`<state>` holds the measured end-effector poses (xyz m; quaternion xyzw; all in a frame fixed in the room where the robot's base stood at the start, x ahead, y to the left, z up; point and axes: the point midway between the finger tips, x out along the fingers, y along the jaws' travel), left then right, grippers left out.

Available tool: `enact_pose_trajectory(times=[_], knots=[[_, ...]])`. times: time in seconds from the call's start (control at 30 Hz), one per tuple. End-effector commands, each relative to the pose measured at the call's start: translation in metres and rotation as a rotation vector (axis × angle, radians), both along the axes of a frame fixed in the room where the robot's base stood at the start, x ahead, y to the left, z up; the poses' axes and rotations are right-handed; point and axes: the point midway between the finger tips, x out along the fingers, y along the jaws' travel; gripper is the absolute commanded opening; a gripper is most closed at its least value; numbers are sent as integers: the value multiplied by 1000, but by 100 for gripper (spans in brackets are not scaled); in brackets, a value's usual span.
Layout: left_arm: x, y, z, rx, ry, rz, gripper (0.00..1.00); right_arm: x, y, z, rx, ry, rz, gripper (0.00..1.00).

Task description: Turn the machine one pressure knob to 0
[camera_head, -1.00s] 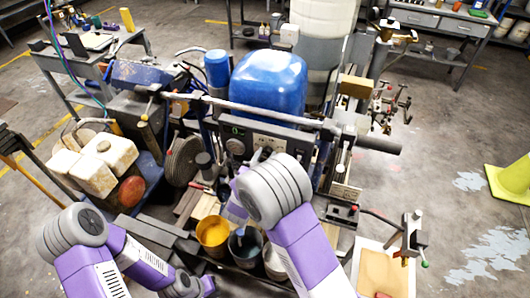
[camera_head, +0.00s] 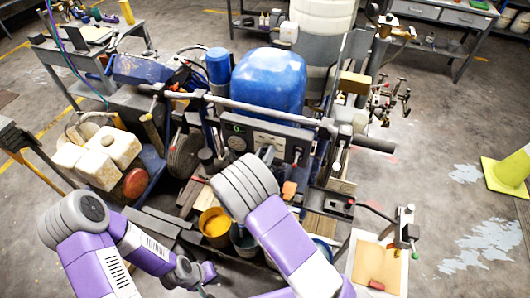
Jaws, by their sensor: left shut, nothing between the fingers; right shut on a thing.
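The machine one line striper (camera_head: 268,85) stands in the middle with a blue tank on top. Its dark control panel (camera_head: 240,124) faces me, with a round gauge (camera_head: 236,144) at left and a pale label in the middle. My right gripper (camera_head: 267,153) is at the panel below the label, shut on what appears to be the pressure knob. My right arm hides most of the gripper, and the knob's marking cannot be read. My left gripper (camera_head: 204,288) is low at the bottom, shut and empty, away from the panel.
A yellow paint bucket (camera_head: 214,224) stands below the panel, with darker buckets partly behind my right arm. A handlebar (camera_head: 260,108) crosses above the panel. White jugs (camera_head: 108,150) sit at left.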

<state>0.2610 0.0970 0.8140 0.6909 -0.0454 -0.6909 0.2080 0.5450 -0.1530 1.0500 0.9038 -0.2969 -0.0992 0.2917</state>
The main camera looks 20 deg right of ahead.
Motion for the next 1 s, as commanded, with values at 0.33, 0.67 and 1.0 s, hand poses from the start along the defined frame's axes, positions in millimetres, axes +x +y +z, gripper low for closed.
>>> enact_pose_trajectory(times=[0.33,0.67,1.0], knots=[[0,0,1,0,0,0,0,0,0,-1,-16,13,0,5],[0,0,1,0,0,0,0,0,0,-1,-15,12,0,60],[0,0,1,0,0,0,0,-3,3,0,-14,10,2,61]])
